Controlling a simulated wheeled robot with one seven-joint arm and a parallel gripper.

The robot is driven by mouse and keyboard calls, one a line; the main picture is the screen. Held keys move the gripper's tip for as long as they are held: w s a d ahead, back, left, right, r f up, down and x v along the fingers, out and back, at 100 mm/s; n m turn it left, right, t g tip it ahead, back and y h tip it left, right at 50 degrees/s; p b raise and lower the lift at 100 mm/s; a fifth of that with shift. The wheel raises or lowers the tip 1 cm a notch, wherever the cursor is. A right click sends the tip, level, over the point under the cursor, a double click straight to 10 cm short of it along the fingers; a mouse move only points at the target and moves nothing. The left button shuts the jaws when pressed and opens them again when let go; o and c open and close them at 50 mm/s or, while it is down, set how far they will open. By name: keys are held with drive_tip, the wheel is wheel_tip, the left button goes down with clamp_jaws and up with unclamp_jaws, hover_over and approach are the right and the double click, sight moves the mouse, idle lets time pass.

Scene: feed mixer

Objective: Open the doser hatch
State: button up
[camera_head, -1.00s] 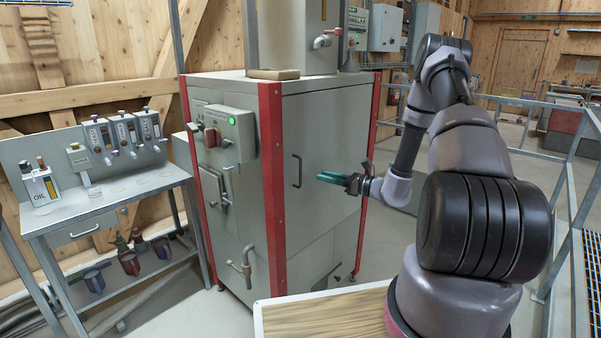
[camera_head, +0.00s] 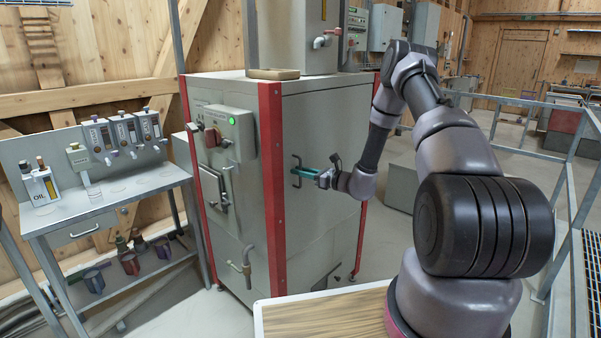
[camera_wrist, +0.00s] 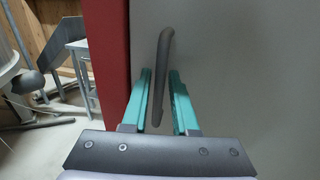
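The large grey cabinet machine (camera_head: 325,135) with red corner posts stands in the middle. A dark vertical bar handle (camera_head: 296,172) sits on its right-hand panel near the red post. I cannot tell whether that panel is the doser hatch. A smaller hatch with a latch (camera_head: 217,188) is on the left face. My gripper (camera_head: 305,172) is at the bar handle. In the wrist view the handle (camera_wrist: 162,65) stands between the two teal fingers (camera_wrist: 160,95). The fingers are apart, with gaps on both sides of the bar.
A control box (camera_head: 223,130) with a green light and red switch is on the left face. A bench (camera_head: 110,205) with dispensers stands at the left. A pipe valve (camera_head: 240,268) juts out low. A wooden tabletop (camera_head: 325,313) lies in front. Metal railings are at the right.

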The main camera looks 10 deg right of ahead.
clamp_jaws()
idle(1.4)
